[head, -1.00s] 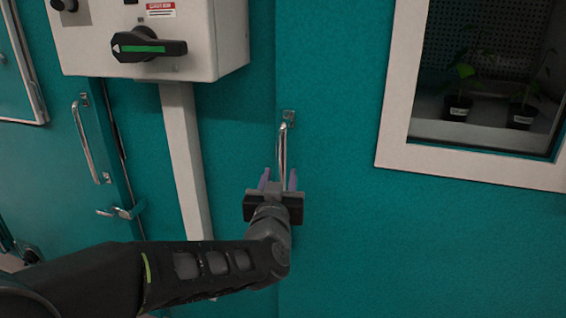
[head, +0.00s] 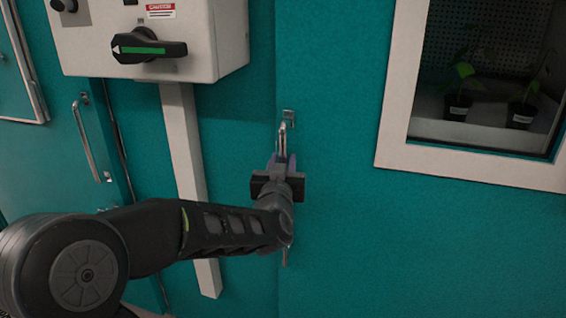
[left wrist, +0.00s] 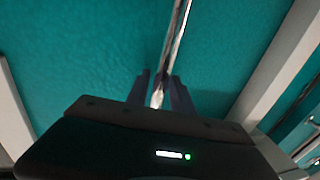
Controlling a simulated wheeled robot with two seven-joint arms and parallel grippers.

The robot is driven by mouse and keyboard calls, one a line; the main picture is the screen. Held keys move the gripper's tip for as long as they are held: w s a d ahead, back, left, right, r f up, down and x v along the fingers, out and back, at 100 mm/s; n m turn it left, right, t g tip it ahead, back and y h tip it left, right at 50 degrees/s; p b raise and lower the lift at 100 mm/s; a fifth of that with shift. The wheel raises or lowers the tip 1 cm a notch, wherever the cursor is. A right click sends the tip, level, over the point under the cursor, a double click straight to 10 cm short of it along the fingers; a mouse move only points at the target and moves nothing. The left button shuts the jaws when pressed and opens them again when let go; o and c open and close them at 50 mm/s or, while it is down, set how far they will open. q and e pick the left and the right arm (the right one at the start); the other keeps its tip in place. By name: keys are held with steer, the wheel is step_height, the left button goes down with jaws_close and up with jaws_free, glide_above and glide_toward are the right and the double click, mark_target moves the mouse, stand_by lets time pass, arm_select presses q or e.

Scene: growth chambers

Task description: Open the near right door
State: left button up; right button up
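The near right door (head: 345,235) is a teal panel with a white-framed window, and it looks closed. Its upright chrome handle (head: 283,138) is near its left edge. My left gripper (head: 281,160) is at the handle, with one finger on each side of the bar. In the left wrist view the handle (left wrist: 178,35) runs down between the two dark fingers (left wrist: 160,88), with narrow gaps seeming to show beside it. The gripper looks open around the bar. The lower part of the handle is mostly hidden behind the gripper and my arm. My right gripper is not in view.
A white control box (head: 215,40) with a black rotary switch (head: 148,48) is at upper left, above a white vertical post (head: 183,150). Another teal door with a chrome handle (head: 88,140) is at far left. Potted plants (head: 458,105) stand behind the window.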

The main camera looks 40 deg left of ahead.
arm_select(q)
jaws_close()
stand_by(1.1)
